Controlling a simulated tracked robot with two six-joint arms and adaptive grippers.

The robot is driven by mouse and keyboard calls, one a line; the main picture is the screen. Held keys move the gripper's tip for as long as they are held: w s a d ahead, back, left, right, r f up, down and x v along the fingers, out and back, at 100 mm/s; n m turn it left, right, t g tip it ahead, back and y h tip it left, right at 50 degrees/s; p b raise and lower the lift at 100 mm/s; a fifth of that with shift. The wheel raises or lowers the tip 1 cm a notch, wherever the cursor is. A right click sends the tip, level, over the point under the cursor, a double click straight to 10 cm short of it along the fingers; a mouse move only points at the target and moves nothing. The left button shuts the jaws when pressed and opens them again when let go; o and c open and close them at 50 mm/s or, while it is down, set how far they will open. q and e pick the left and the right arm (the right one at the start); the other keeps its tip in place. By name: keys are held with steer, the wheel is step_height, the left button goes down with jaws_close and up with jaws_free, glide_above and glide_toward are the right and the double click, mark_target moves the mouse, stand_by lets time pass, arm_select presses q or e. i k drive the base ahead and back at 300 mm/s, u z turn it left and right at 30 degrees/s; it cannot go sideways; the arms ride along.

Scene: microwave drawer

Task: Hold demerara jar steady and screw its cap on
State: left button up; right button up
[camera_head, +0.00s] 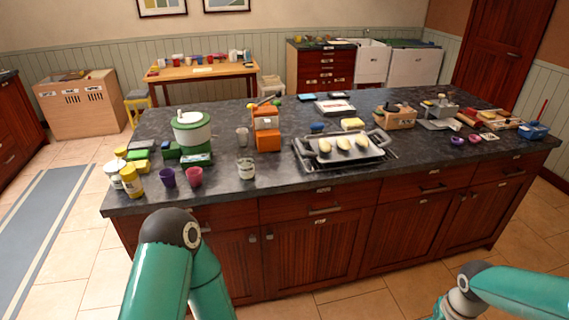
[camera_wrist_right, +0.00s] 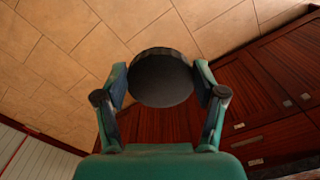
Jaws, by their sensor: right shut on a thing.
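A dark round cap (camera_wrist_right: 162,78) is between the two fingers of my right gripper (camera_wrist_right: 162,92) in the right wrist view. The fingers are shut on its sides, and it is held over the floor by the cabinet fronts. A small clear glass jar (camera_head: 246,168) with a pale band stands upright near the counter's front edge in the head view. No lid shows on it, and its label is too small to read, so I cannot be sure it is the demerara jar. My left gripper is out of view; only my left arm shows, below the counter edge.
The dark stone counter (camera_head: 270,187) has free room around the glass jar. Purple (camera_head: 167,177) and magenta (camera_head: 194,176) cups stand to its left, and a baking tray (camera_head: 341,161) lies to its right. A clear glass (camera_head: 242,137) stands behind. White and yellow containers stand at far left.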

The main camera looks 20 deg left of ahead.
mark_target(246, 164)
steer(key=u, duration=0.25)
steer(key=i, duration=0.55)
steer(key=u, duration=0.45)
